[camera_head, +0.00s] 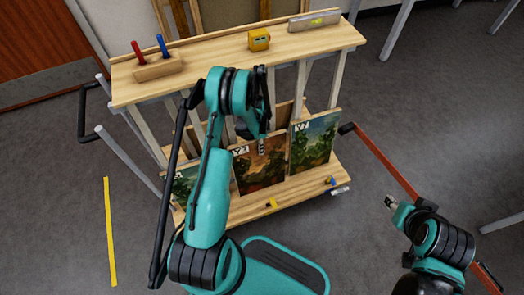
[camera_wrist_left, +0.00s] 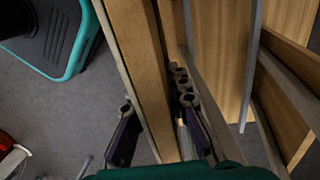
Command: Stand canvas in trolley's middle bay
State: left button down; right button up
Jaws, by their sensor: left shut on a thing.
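The trolley (camera_head: 318,42) is a light wooden rack with a top board, upright dividers and a lower shelf. The canvas (camera_head: 260,168), a reddish-brown landscape with dark trees and a white label, is upright in the middle bay, between two other canvases. Whether its bottom edge touches the shelf is unclear. My left gripper (camera_head: 262,147) is at its upper edge. In the left wrist view the gripper (camera_wrist_left: 158,112) has one finger on each side of the canvas edge (camera_wrist_left: 145,60), shut on it. My right gripper (camera_head: 391,202) is right of the trolley, away from the canvases; its jaws are too small to read.
A green landscape canvas (camera_head: 315,142) stands in the right bay; another (camera_head: 184,182) is in the left bay, partly behind my arm. The top holds a block with red and blue handles (camera_head: 158,66), a yellow item (camera_head: 259,40) and a level (camera_head: 314,20). Floor tape (camera_head: 109,230) lies left.

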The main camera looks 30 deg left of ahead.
pick_arm(q)
jog(key=shift+w+a+f+b, duration=0.1)
jog(key=shift+w+a+f, duration=0.2)
jog(key=shift+f, duration=0.2)
jog(key=shift+w+a+f+b, duration=0.15)
jog(key=shift+w+a+f, duration=0.15)
jog(key=shift+f, duration=0.25)
jog(key=shift+w+a+f+b, duration=0.1)
jog(key=shift+w+a+f, duration=0.1)
jog(key=shift+a+f, duration=0.25)
jog(key=c, duration=1.4)
grip_release()
jog(key=shift+o, duration=0.2)
jog(key=shift+f, duration=0.1)
notch_tip(320, 180, up, 13)
jog(key=shift+w+a, duration=0.35)
jog(key=shift+a, duration=0.05)
jog(key=shift+d+f, duration=0.15)
jog(key=shift+f, duration=0.05)
